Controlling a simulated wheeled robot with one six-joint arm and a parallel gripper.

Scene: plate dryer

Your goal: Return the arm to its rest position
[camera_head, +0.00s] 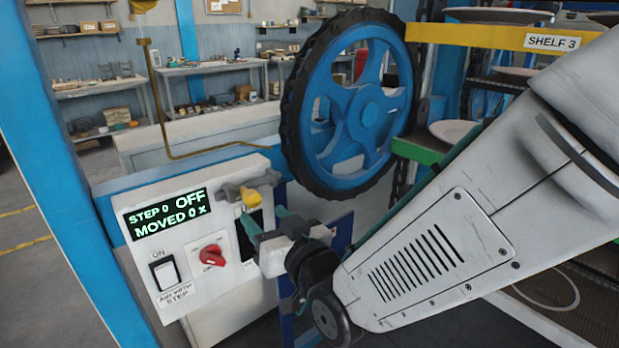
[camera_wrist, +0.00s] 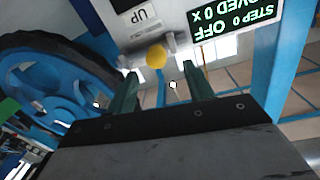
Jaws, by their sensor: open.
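My gripper (camera_head: 264,213) is in front of the white control panel (camera_head: 222,285), with its green fingers spread apart and nothing held between them. A lever's yellow knob (camera_head: 252,199) is just beyond the fingertips. In the wrist view, my gripper (camera_wrist: 160,68) is open, and the yellow knob (camera_wrist: 156,56) appears between and beyond the two fingertips. I cannot tell whether a finger touches it. My arm reaches in from the right and hides part of the area behind it. The panel display (camera_head: 167,214) reads STEP 0, OFF, MOVED 0 x.
A blue handwheel (camera_head: 370,112) with a dark rim stands behind the gripper. A red rotary switch (camera_head: 212,256) and a white rocker switch (camera_head: 165,273) are on the panel. Shelves with plates (camera_head: 455,132) stand at right, close to my arm. Open floor lies at left.

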